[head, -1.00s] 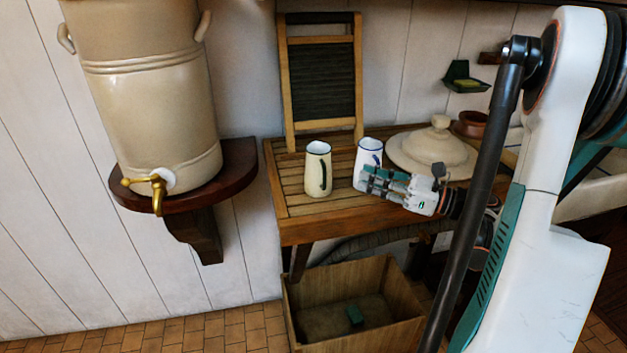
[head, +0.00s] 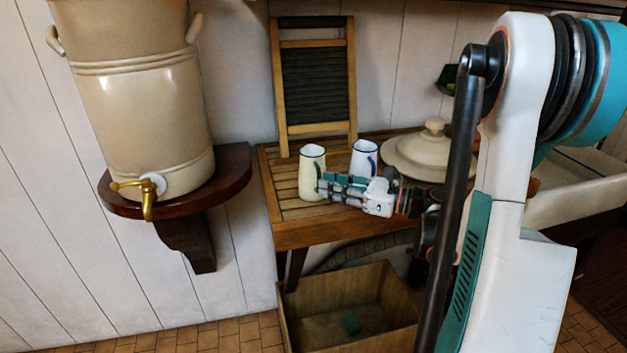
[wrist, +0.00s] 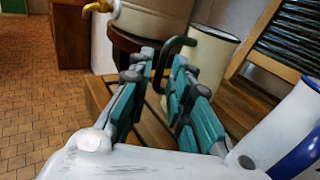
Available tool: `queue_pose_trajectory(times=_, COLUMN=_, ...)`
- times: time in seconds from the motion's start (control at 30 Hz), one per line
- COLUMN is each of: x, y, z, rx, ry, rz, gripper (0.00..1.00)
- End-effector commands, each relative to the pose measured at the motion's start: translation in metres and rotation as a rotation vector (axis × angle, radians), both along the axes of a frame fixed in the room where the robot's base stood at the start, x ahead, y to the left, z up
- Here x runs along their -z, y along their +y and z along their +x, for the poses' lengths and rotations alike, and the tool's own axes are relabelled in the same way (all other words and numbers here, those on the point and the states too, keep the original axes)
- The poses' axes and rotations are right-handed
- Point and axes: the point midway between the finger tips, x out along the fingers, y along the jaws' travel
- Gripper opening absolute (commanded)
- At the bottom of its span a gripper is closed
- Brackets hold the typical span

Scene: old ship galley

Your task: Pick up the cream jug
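The cream jug (head: 311,173) stands upright on the slatted wooden table, with a dark rim. In the wrist view the cream jug (wrist: 213,55) is just beyond the fingertips, and its dark green handle (wrist: 180,41) points toward my gripper. My gripper (head: 325,186) is low over the table, at the jug's right side. In the wrist view my gripper (wrist: 163,62) is open, with a gap between its teal-padded fingers. The handle lies at or just past the fingertips; its lower part is partly hidden by them. I cannot tell whether they touch it.
A white jug with a blue rim (head: 364,158) stands close behind my gripper, also at lower right in the wrist view (wrist: 287,132). A lidded pale dish (head: 428,153) is right of it. A washboard (head: 315,85) leans at the back. The left slats are clear.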

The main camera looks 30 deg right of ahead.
Motion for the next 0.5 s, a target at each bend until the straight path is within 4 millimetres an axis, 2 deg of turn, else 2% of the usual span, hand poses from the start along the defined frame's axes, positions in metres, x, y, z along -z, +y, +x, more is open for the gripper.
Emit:
queue_pose_trajectory(times=0.2, x=0.003, y=0.018, z=0.024, rx=-0.003, ry=0.000, rz=0.000, gripper=0.19)
queue_pose_trajectory(times=0.5, x=0.001, y=0.021, z=0.029, rx=0.001, ry=0.000, rz=0.000, gripper=0.19)
